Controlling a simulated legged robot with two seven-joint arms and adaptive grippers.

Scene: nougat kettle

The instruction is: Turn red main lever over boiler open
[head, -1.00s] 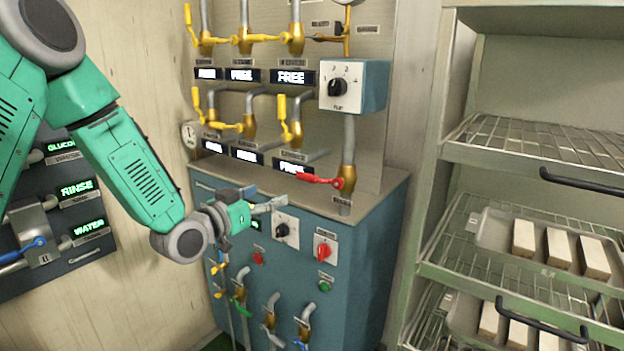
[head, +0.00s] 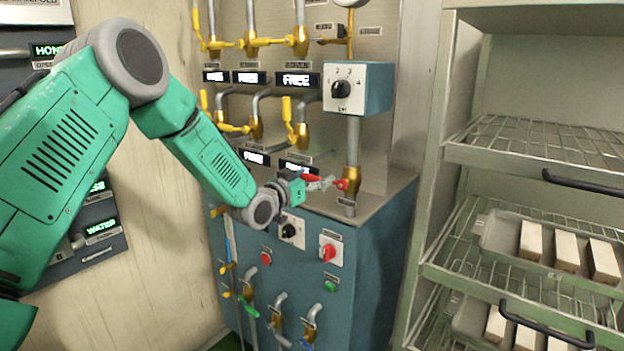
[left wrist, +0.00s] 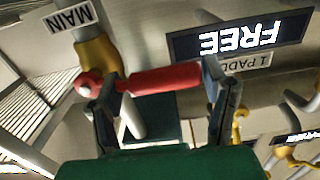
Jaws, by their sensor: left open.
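The red main lever (head: 313,177) sits on a brass valve (head: 352,178) on the vertical pipe above the boiler cabinet (head: 367,249). Its red handle points left, roughly level. My left gripper (head: 322,183) is at the lever, its fingers partly covering the handle in the head view. In the left wrist view the lever (left wrist: 165,78) lies across the space between the two open fingers (left wrist: 165,100), beside the "MAIN" label (left wrist: 70,18). I cannot tell whether either finger touches it. My right gripper is not in view.
A grey-blue dial box (head: 375,88) hangs above the valve. Yellow-handled valves (head: 290,115) stand close behind and left. A red switch (head: 328,253) is on the cabinet front. A wire rack with trays (head: 550,190) stands to the right.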

